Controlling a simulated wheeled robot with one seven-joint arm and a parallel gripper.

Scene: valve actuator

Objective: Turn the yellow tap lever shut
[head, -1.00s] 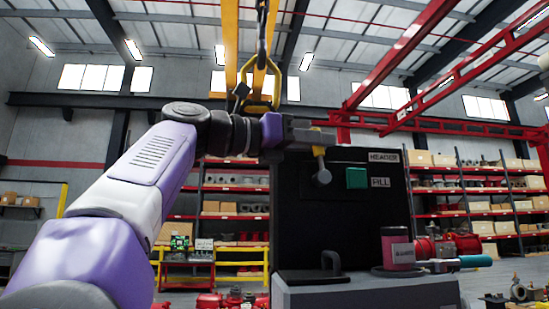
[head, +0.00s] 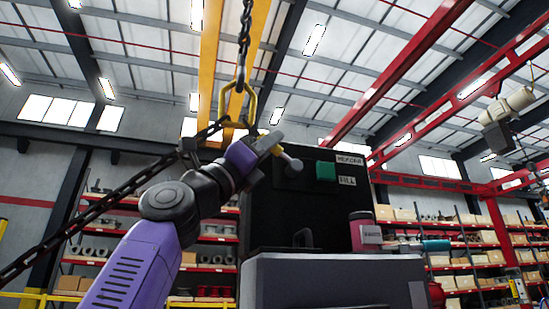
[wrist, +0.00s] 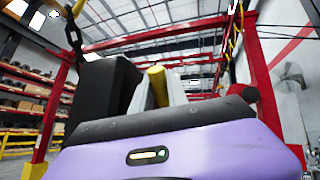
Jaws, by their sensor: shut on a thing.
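The yellow tap lever (head: 283,156) sits on the upper left of a black panel (head: 264,215). It slants up and left from its round pivot (head: 294,167). My gripper (head: 273,144) reaches in from the left and is shut on the lever's upper end. In the wrist view the lever's yellow end (wrist: 156,76) shows between the grey fingers of my gripper (wrist: 158,97). The part of the lever between the fingers is hidden in the head view.
A green block (head: 326,171) and the labels HEADER and FILL are right of the lever. A red canister (head: 364,232) stands on the grey cabinet (head: 335,283) below. Shelves line the back.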

